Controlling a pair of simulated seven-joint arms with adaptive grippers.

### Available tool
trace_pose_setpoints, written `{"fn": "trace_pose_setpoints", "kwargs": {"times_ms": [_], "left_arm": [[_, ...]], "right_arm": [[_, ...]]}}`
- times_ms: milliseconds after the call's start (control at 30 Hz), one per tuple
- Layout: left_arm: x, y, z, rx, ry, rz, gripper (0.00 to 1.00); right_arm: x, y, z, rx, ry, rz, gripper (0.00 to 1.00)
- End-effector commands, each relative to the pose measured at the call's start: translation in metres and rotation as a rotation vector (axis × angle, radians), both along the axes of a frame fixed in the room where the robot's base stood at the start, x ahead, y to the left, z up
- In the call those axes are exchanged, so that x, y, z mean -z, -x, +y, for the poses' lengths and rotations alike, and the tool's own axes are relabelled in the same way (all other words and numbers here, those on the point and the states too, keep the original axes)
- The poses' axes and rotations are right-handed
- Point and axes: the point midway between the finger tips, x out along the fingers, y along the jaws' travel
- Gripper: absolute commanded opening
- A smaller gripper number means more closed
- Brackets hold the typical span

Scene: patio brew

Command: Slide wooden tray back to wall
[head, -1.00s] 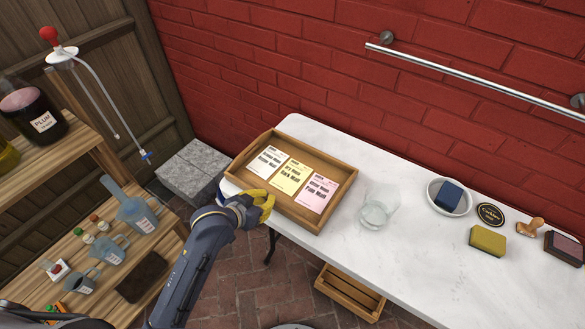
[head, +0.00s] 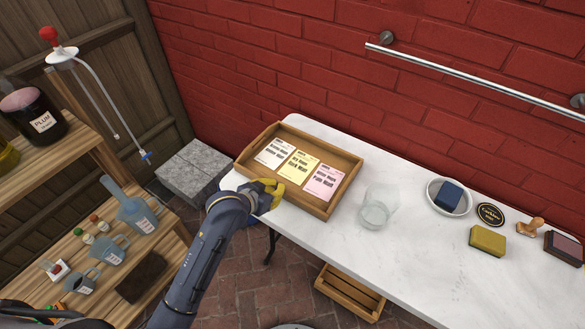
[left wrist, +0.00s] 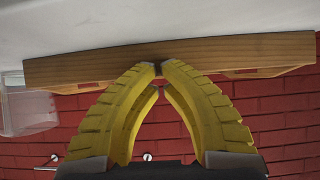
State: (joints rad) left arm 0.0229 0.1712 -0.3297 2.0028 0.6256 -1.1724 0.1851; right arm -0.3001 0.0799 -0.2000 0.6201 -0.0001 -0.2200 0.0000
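The wooden tray (head: 310,205) lies at the left end of the white table, its back side nearer the red brick wall. It holds three printed cards: white (head: 274,153), yellow (head: 299,166) and pink (head: 321,183). My left gripper (head: 278,188) is at the tray's front wall, outside the tray. In the left wrist view its yellow fingers (left wrist: 159,66) are brought together, with the tips at the wooden wall (left wrist: 80,70) and nothing seen between them. The tips appear to touch the wall. My right gripper is not in view.
A clear glass (head: 374,213) stands close to the tray's right side. A white bowl (head: 434,199) with a blue block, a yellow sponge (head: 487,240) and a stamp (head: 530,227) are farther right. The red brick wall (head: 330,85) runs behind the white table (head: 400,265).

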Motion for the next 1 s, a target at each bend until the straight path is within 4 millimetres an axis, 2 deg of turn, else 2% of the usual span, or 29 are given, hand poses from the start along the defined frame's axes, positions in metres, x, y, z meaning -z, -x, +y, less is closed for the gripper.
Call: {"fn": "trace_pose_setpoints", "kwargs": {"times_ms": [1000], "left_arm": [[-0.001, -0.045, -0.026, 0.000, 0.001, -0.001, 0.00]], "right_arm": [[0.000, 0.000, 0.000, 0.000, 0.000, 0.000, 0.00]]}}
